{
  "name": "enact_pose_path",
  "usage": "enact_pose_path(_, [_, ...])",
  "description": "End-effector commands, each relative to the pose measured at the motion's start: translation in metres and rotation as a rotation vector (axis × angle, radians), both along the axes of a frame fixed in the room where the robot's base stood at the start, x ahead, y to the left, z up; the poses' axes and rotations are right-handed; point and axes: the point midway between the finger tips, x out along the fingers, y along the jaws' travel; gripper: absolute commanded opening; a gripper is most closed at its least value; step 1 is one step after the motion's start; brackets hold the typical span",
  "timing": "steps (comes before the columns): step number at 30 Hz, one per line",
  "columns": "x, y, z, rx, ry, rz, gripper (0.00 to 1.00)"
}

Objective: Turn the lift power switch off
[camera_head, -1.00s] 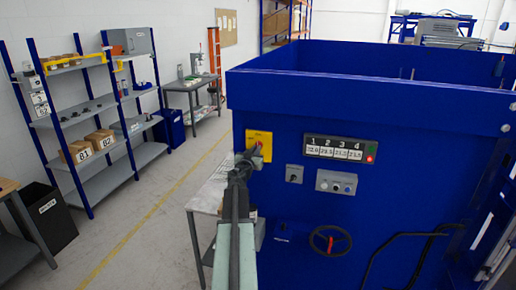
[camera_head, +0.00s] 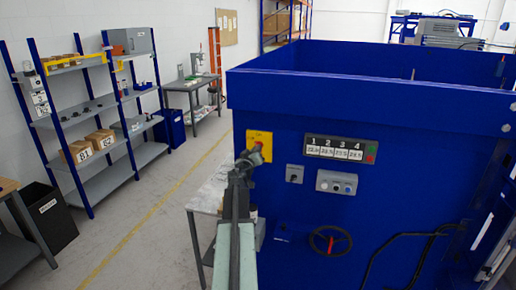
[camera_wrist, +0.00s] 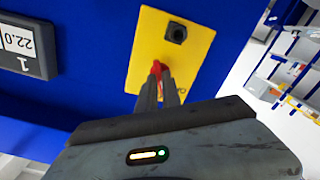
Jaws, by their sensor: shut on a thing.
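The lift power switch is a yellow plate (camera_head: 251,136) on the blue machine's front, at its upper left, with a red handle. In the wrist view the plate (camera_wrist: 145,58) fills the upper middle and carries a dark round part (camera_wrist: 175,33). In the wrist view my gripper's fingers (camera_wrist: 159,82) are shut on the red handle (camera_wrist: 157,68), of which only the end shows between and above the tips.
Right of the switch are a numbered display (camera_head: 340,148), a small grey knob box (camera_head: 294,174), a button panel (camera_head: 337,183) and a handwheel (camera_head: 330,240). A grey table (camera_head: 208,197) stands left of the machine. Open floor lies between it and the shelves (camera_head: 95,120).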

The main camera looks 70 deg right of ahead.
Motion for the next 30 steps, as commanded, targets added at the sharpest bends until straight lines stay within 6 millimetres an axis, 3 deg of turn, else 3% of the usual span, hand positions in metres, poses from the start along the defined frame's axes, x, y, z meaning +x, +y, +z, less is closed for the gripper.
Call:
enact_pose_path(6, [-0.0003,0.0,-0.0001,-0.002,0.028,0.0,0.0])
enact_pose_path(15, [-0.0006,-0.0001,0.0,-0.028,0.487,0.0,0.0])
enact_pose_path(25, [-0.0008,-0.0001,0.0,-0.031,0.549,-0.001,0.0])
enact_pose_path(30, [-0.0008,-0.0002,0.0001,-0.047,0.84,-0.001,0.0])
